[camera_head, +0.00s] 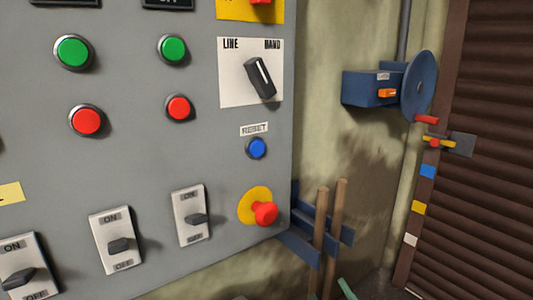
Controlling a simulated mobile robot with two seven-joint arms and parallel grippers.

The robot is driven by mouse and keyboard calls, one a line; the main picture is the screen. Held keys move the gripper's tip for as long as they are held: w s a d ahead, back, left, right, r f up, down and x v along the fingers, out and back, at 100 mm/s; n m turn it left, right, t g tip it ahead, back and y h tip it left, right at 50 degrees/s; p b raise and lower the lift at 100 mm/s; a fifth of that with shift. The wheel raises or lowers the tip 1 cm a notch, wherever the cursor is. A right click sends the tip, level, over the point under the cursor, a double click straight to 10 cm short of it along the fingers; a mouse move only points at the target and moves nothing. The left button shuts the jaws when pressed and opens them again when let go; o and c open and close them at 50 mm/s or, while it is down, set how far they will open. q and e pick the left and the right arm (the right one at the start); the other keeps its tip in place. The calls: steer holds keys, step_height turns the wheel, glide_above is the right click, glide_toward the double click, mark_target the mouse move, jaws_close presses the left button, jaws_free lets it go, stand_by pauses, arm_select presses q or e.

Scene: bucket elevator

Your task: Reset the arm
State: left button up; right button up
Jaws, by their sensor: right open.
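A grey control panel (140,160) fills the left and middle of the head view. A blue button (257,148) sits under a RESET label (254,129) near the panel's right edge. Above it is a black selector knob (261,78) marked LINE and HAND, its white line tilted towards upper left. Below is a red mushroom button (265,213) on a yellow disc. I cannot make out either of my grippers in this view, and nothing is seen touching the blue button.
Green buttons (73,52), red buttons (87,120) and several ON/OFF switches (118,241) share the panel. To the right are a blue wall box (369,90) with a round disc (420,87), wooden handles (320,230) in a blue rack, and a brown slatted shutter (490,200).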

steer(key=s+d+f+m+g+h, duration=0.1)
steer(key=s+f+m+g+h, duration=0.15)
steer(key=s+f, duration=0.4)
steer(key=s+d+f+m+g+h, duration=0.1)
steer(key=s+d+f+m+g, duration=0.2)
steer(key=f, duration=0.7)
arm_select(q)
steer(key=s+a+r+n+g+y+p, duration=0.1)
steer(key=s+r+g+p, duration=0.3)
steer(key=p, duration=1.7)
steer(key=s+a+r, duration=0.1)
steer(key=s, duration=0.2)
steer(key=shift+s+n+g+y, duration=0.3)
steer(key=shift+n, duration=0.1)
arm_select(e)
steer(key=s+r+m+g+h, duration=0.1)
steer(key=s+r+g+h, duration=0.1)
steer(key=s+r+g, duration=0.3)
steer(key=s, duration=0.3)
steer(key=shift+d+r+m, duration=0.25)
steer(key=shift+d+m, duration=0.05)
steer(key=shift+m, duration=0.05)
arm_select(q)
steer(key=shift+f, duration=0.1)
arm_select(e)
steer(key=shift+s, duration=0.1)
